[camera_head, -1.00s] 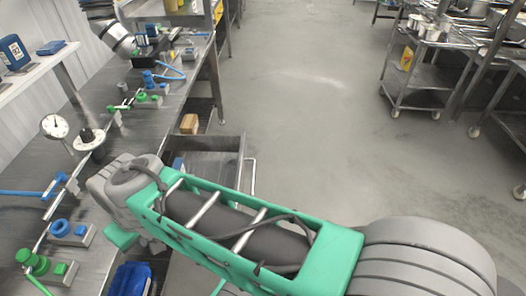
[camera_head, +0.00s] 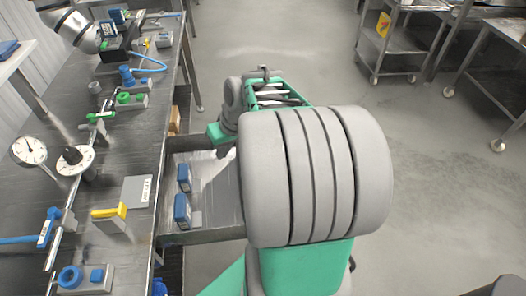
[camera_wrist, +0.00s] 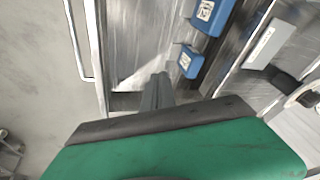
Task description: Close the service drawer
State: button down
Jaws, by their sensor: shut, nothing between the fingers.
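The service drawer (camera_head: 208,232) stands pulled out from under the steel bench, a grey metal box with its right end hidden behind my arm. Two blue containers (camera_head: 182,178) lie inside it near the bench. In the wrist view the drawer (camera_wrist: 128,22) shows its metal floor, the blue containers (camera_wrist: 190,62) and a bar handle (camera_wrist: 75,42) on the outside of its front at left. My gripper (camera_head: 223,152) points down at the drawer's far side. Its fingers are together and empty in the wrist view (camera_wrist: 160,77). I cannot tell whether they touch the drawer.
The bench top (camera_head: 120,185) carries a dial gauge (camera_head: 29,150), a black knob on a white disc (camera_head: 74,156), a yellow-topped block (camera_head: 110,216) and blue and green valves. A wheeled cart (camera_head: 398,50) stands at the back right. The floor between is clear.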

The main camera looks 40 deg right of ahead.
jog(key=s+d+f+m+t, duration=0.2)
jog(key=d+f, duration=0.1)
jog(key=d, duration=0.6)
jog(key=s+d+f+m+t, duration=0.1)
jog(key=s+d+f+m, duration=0.2)
jog(key=d, duration=0.6)
jog(key=w+a+f+n, duration=0.1)
jog(key=w+f, duration=0.5)
jog(key=f, duration=0.2)
jog(key=shift+a+f+n+y, duration=0.15)
jog(key=shift+a+n+y, duration=0.15)
jog(key=shift+a, duration=0.05)
jog(key=shift+w, duration=0.1)
